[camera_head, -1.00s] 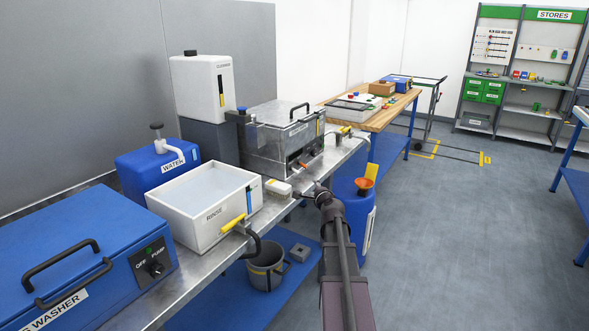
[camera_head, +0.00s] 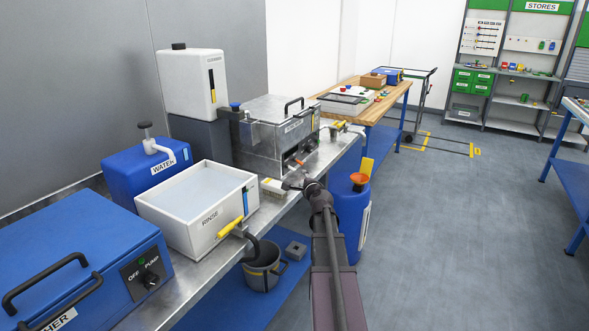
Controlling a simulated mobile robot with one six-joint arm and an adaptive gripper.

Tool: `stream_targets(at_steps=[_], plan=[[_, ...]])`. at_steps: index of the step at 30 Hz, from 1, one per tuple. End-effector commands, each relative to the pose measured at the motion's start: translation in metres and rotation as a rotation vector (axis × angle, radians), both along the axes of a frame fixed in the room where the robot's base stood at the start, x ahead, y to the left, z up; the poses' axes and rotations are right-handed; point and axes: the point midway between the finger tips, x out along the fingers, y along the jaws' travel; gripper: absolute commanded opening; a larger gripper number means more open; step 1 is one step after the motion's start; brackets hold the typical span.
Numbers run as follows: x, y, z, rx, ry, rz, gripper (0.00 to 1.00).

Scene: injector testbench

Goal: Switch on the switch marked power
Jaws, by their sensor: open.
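A steel tank machine (camera_head: 262,150) with a clear lid and black handle stands on the bench. Its front has a dark control panel (camera_head: 297,163) with a small orange-red part. I cannot read a "power" mark there, and no switch marked power is legible in view. My arm reaches up from the bottom centre. My gripper (camera_head: 288,185) is at its far end, small and dark, just in front of the machine's lower front. It is open and nothing shows in it. The wrist partly hides what is behind it.
A white rinse tray (camera_head: 180,228) with a yellow-handled tap and a blue washer (camera_head: 60,250) with an OFF/PUMP knob (camera_head: 151,281) stand at the left. A blue drum (camera_head: 348,215) with an orange funnel is right of my arm. A bucket (camera_head: 262,272) is below.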

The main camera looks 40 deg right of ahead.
Motion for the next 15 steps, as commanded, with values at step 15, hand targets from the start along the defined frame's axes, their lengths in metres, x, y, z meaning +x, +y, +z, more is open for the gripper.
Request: stream_targets(at_steps=[15], plan=[[0.052, -0.023, -0.009, 0.000, -0.001, -0.001, 0.57]])
